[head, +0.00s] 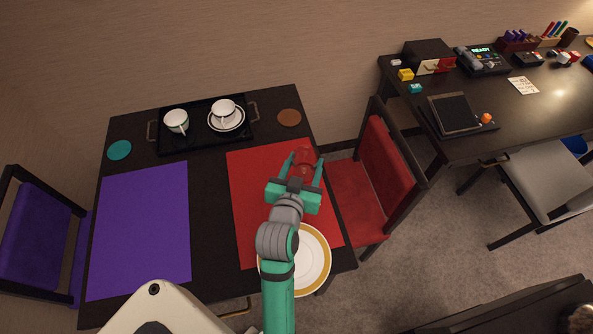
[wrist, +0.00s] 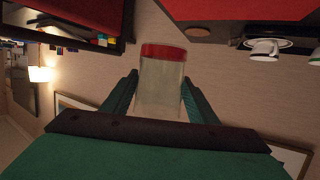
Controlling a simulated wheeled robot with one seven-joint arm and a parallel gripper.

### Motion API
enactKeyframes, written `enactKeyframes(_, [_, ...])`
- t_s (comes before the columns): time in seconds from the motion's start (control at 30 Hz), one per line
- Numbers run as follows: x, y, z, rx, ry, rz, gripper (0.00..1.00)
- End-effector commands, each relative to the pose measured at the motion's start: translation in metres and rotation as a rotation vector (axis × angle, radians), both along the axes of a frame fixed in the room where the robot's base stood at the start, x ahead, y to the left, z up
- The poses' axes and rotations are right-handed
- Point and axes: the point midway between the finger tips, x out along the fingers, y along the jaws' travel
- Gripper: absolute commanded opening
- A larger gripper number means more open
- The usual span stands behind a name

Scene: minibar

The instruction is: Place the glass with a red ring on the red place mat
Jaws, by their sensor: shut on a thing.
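The glass with a red ring (head: 303,158) is between the fingers of my gripper (head: 303,163), which is shut on it. In the wrist view the clear glass (wrist: 160,90) shows its red ring (wrist: 164,52) at the far end, between the two green fingers (wrist: 160,97). The red place mat (head: 250,190) lies on the right side of the dark table. In the head view the glass overlaps the mat's far right edge. In the wrist view the red mat (wrist: 240,9) is apart from the glass. The exact height of the glass is unclear.
A black tray (head: 203,142) with two white cups and a brown coaster (head: 289,117) lie beyond. A red chair (head: 355,200) stands right. The mat's left part is clear.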

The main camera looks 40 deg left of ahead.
Motion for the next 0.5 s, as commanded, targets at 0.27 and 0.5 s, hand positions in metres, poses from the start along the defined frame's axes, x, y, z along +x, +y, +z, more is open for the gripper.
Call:
enactKeyframes(0.27, [0.045, 0.037, -0.024, 0.000, -0.004, -0.011, 0.26])
enactKeyframes(0.5, [0.071, 0.067, -0.060, -0.002, 0.000, -0.009, 0.26])
